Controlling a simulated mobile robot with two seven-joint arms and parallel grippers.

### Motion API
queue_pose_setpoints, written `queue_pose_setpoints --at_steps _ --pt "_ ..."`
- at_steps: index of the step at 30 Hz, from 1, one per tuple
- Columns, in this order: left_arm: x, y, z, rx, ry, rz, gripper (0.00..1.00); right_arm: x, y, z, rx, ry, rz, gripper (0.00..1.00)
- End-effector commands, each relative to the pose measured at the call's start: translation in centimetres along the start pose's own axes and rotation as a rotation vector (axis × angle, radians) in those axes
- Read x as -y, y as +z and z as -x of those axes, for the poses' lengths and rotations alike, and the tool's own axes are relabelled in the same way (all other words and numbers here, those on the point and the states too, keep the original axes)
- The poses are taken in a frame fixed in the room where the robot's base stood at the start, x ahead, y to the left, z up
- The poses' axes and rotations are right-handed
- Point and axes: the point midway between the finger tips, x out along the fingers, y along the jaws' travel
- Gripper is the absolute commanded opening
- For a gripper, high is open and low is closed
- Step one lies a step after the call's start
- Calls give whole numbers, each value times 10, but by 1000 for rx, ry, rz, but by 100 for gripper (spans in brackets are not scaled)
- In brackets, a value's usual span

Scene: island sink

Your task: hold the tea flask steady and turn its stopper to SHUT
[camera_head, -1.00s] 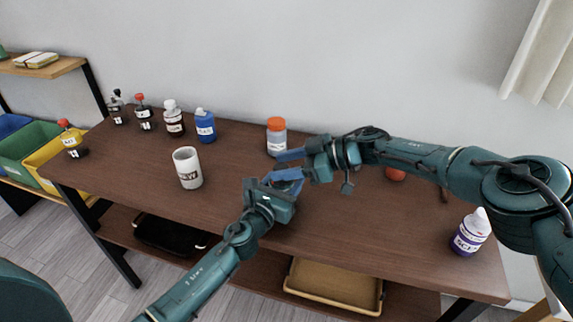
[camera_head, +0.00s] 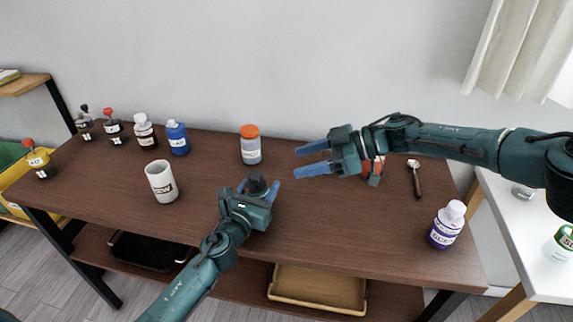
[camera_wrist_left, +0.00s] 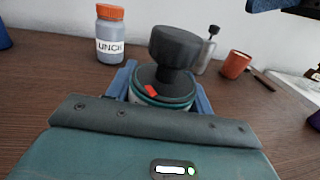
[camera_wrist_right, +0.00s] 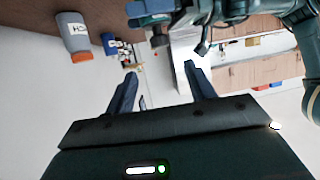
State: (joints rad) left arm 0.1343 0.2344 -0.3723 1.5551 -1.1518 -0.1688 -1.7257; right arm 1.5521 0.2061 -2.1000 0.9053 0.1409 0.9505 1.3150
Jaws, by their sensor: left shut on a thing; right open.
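The tea flask shows in the left wrist view with a dark knob-shaped stopper (camera_wrist_left: 172,52) above a teal rim (camera_wrist_left: 165,88). A small red mark shows on the rim; no lettering is readable, so I cannot tell the stopper's setting. My left gripper (camera_head: 257,188) is shut around the flask's body, and its blue fingers show on both sides in the left wrist view. The dark stopper (camera_head: 256,183) shows between the fingers in the head view; the body is mostly hidden. My right gripper (camera_head: 312,159) is open and empty, right of and apart from the flask.
An orange-lidded jar (camera_head: 250,148) stands behind the flask, a white mug (camera_head: 161,182) to the left. Several bottles line the back left. A red cup (camera_head: 368,166) stands behind my right gripper, a spoon (camera_head: 416,180) and purple-white bottle (camera_head: 445,226) farther right.

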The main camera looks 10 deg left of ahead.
Motion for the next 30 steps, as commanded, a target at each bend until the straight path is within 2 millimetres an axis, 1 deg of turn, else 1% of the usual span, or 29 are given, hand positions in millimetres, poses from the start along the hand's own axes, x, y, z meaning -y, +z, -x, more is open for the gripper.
queue_pose_setpoints --at_steps 2,6,13,16,17,20,23,24,27,30 --pt "-1 -1 0 -2 1 0 26 0 0 8 0 0 -1 54" --pt "-1 -1 0 -2 1 0 26 0 0 12 0 -1 0 54" --pt "-1 -1 0 -2 1 0 26 0 0 12 0 -1 0 54" --pt "-1 -1 0 -2 1 0 26 3 0 7 -14 -3 0 54" --pt "-1 -1 0 -2 1 0 26 4 -1 3 -25 -5 1 54" --pt "0 -1 0 -2 1 0 26 15 -6 -19 -99 -7 0 54" --pt "0 -1 0 -2 1 0 26 31 -17 -50 -223 6 -3 54" --pt "0 -1 0 -2 1 0 26 38 -24 -62 -282 18 -7 54" --pt "0 -1 0 -2 1 0 26 56 -39 -90 -418 70 -21 54" --pt "-1 -1 0 -2 1 0 26 74 -46 -112 -501 134 -29 54"
